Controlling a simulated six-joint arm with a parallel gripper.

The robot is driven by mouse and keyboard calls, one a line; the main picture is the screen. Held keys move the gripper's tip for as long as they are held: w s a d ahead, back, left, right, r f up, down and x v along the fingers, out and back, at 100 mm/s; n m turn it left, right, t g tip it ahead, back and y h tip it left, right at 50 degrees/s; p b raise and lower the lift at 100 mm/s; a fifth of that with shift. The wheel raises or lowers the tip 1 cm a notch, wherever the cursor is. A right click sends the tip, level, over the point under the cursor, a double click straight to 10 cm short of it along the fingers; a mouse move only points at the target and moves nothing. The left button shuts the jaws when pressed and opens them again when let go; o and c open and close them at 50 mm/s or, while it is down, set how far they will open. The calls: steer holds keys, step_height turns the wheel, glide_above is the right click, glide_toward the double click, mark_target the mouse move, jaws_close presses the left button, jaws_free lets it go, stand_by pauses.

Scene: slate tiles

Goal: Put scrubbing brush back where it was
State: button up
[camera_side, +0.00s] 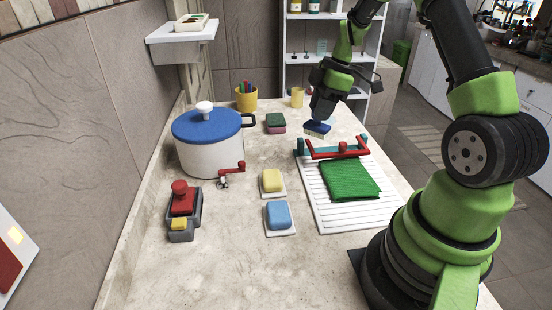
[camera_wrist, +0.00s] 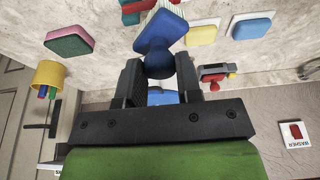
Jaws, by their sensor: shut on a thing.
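The scrubbing brush (camera_side: 317,128) is blue with pale bristles underneath. My gripper (camera_side: 320,117) is shut on it and holds it above the counter, near the back left corner of the draining board. In the wrist view the brush (camera_wrist: 160,30) shows its blue body and rounded knob; the knob sits between the fingertips of my gripper (camera_wrist: 158,72). The brush looks slightly tilted in the side view. Bristles show only as a pale edge.
A green-and-pink sponge (camera_side: 275,122) lies left of the brush. A red-and-teal rack (camera_side: 340,150) and green cloth (camera_side: 350,180) are on the draining board (camera_side: 318,208).

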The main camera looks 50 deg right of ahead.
steer(key=w+a+f, duration=0.1)
steer(key=w+f, duration=0.1)
steer(key=w, duration=0.1)
steer(key=w+a+f, duration=0.2)
steer(key=w+f, duration=0.1)
steer(key=w+a+f, duration=0.1)
steer(key=w+f, duration=0.2)
steer(key=w, duration=0.1)
steer(key=shift+w+a+f, duration=0.1)
steer(key=shift+a+f, duration=0.05)
steer(key=shift+a, duration=0.25)
steer(key=shift+f, duration=0.25)
steer(key=o, duration=1)
steer(key=shift+f, duration=0.15)
steer(key=shift+c, duration=0.2)
